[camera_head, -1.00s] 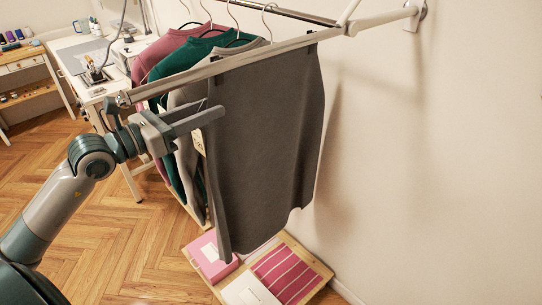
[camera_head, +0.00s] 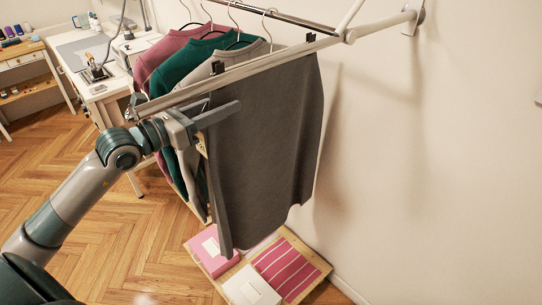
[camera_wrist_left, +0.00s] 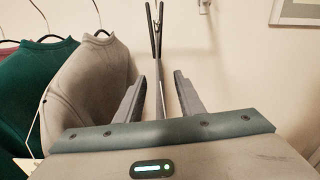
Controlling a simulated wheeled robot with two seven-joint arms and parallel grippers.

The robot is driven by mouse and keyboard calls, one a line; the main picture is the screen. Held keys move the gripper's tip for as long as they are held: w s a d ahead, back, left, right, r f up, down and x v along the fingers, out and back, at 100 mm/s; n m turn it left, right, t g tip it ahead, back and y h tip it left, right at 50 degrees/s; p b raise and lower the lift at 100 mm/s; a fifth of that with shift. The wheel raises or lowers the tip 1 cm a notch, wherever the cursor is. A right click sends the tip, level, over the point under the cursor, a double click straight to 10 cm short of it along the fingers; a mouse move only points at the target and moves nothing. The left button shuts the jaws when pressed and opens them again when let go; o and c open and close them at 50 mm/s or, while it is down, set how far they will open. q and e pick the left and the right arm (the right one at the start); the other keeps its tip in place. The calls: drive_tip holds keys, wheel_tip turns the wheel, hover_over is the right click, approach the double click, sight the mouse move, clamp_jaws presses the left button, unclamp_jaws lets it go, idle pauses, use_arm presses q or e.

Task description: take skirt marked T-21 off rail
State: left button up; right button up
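The dark grey skirt (camera_head: 265,150) hangs from the rail (camera_head: 240,70) by black clips; one clip (camera_wrist_left: 155,30) shows in the left wrist view. A small pale tag (camera_head: 202,146) hangs at its left edge, mostly hidden behind my gripper; its marking is not readable now. My left gripper (camera_head: 230,108) is at the skirt's upper left edge, below the rail. One finger lies across the skirt's front; the other is hidden. In the left wrist view my left gripper (camera_wrist_left: 160,92) is open, with the skirt edge-on between its fingers and gaps beside it. My right gripper is not in view.
Grey (camera_head: 222,58), green (camera_head: 195,60) and mauve (camera_head: 165,50) tops hang close to the left on the same rack. A low wooden shelf (camera_head: 316,272) with boxes and folded striped cloth is below. The wall is close on the right.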

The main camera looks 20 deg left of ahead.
sight(232, 100)
use_arm(q)
drive_tip(key=shift+w+d+r+p, duration=0.2)
drive_tip(key=shift+w+p, duration=0.1)
drive_tip(key=shift+w, duration=0.15)
drive_tip(key=shift+w+d+r+p, duration=0.15)
drive_tip(key=shift+w+p, duration=0.1)
drive_tip(key=shift+w, duration=0.2)
drive_tip(key=shift+w+d+f, duration=0.25)
drive_tip(key=shift+w, duration=0.25)
clamp_jaws()
drive_tip(key=shift+r, duration=0.1)
idle(0.6)
